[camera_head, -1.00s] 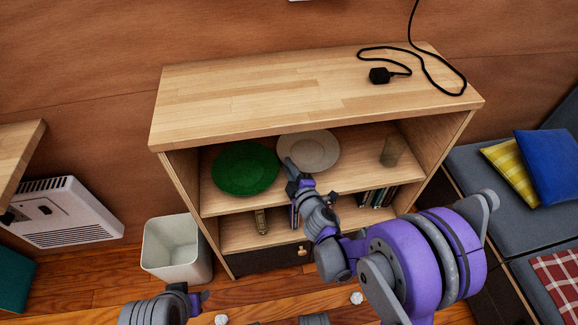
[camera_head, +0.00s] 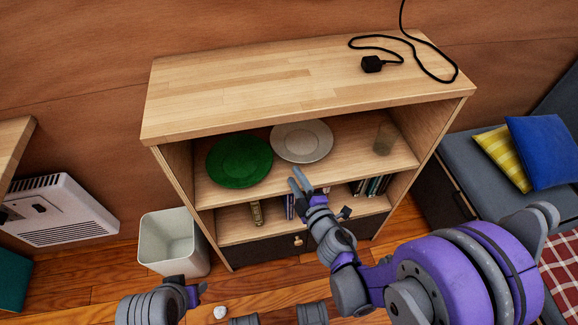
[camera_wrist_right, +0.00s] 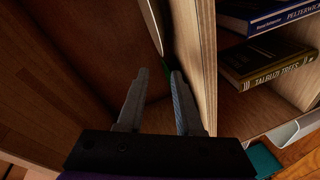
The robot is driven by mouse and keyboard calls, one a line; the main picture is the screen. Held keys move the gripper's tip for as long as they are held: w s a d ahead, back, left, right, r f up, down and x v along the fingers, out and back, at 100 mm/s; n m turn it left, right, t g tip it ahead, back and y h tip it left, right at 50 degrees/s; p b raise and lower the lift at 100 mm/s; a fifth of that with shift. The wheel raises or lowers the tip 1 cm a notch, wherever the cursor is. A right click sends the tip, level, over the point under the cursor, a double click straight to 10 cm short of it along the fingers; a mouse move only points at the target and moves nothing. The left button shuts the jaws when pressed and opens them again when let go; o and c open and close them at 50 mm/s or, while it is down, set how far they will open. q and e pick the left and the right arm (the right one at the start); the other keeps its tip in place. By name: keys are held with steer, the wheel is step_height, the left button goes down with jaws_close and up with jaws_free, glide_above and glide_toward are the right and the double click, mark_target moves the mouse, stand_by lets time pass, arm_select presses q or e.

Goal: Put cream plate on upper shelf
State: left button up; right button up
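The cream plate (camera_head: 302,141) lies on the upper shelf (camera_head: 345,165) of the wooden bookcase, right of the green plate (camera_head: 239,161). My right gripper (camera_head: 300,179) is in front of the shelf's front edge, apart from the cream plate. In the right wrist view, its fingers (camera_wrist_right: 157,85) are spread with nothing between them. A thin pale edge, likely the cream plate (camera_wrist_right: 152,25), shows beyond them. My left gripper (camera_head: 196,291) is low at the bottom of the head view, and its finger opening is unclear.
A glass (camera_head: 384,138) stands at the shelf's right end. Books (camera_head: 372,186) stand on the lower shelf. A black cable (camera_head: 400,55) lies on the bookcase top. A white bin (camera_head: 172,243) stands at left, and a cushioned bench (camera_head: 463,165) is at right.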

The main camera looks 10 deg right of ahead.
steer(key=s+d+r+m+g+h, duration=0.1)
steer(key=s+d+m+g+h, duration=0.3)
steer(key=s+d+m+h, duration=0.45)
steer(key=s+a+f+m+g+y, duration=0.1)
steer(key=s+m+g+y, duration=0.4)
steer(key=s, duration=0.9)
steer(key=shift+s+a+f+m+g, duration=0.3)
steer(key=shift+f+m+g, duration=0.4)
steer(key=shift+m+g, duration=0.35)
